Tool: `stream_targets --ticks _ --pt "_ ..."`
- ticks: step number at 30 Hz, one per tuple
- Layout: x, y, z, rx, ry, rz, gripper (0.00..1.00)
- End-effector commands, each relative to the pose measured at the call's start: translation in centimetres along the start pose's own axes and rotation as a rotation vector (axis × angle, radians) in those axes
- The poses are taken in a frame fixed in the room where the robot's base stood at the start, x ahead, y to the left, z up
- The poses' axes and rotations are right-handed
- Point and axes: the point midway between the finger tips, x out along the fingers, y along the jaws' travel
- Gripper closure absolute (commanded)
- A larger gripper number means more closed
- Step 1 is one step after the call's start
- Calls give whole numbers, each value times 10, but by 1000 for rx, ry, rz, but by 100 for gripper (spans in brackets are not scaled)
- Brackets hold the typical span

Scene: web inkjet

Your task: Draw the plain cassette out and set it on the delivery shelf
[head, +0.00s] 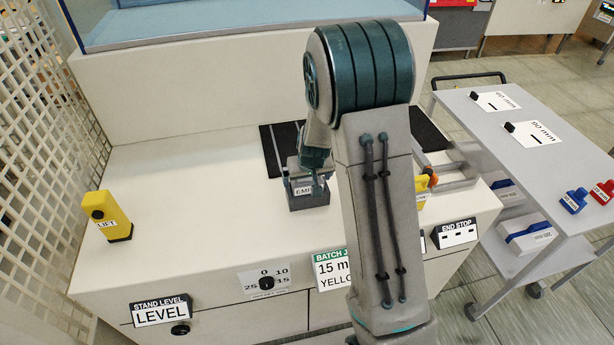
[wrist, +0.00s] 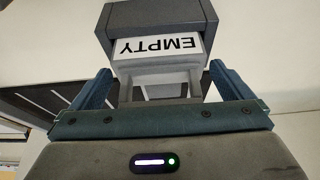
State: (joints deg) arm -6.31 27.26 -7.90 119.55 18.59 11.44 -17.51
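A dark grey box labelled EMPTY (head: 308,190) sits on the cream machine top, in front of a dark slatted strip. It fills the top of the wrist view (wrist: 158,16), its label upside down, with a light grey handle (wrist: 160,78) projecting toward me. My gripper (wrist: 162,85) has its teal fingers apart, one on each side of the handle, with narrow gaps showing. In the head view my gripper (head: 312,170) is at the box, partly hidden by my arm. I cannot tell which thing is the plain cassette or the delivery shelf.
A yellow LIFT post (head: 110,217) stands at the left. A grey trolley (head: 545,150) is at the right, with blue and red items on it. Yellow and orange parts (head: 425,183) show right of my arm. The machine top between LIFT and box is clear.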

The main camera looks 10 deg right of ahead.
Motion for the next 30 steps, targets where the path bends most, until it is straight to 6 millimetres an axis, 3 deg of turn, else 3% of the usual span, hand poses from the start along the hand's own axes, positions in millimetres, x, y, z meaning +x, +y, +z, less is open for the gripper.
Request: stream_targets --ticks 1,4,5,30 --pt "0 0 0 0 0 0 14" --pt "0 0 0 0 0 0 42" --pt "0 0 0 0 0 0 46" --pt "-26 0 -11 0 2 0 46"
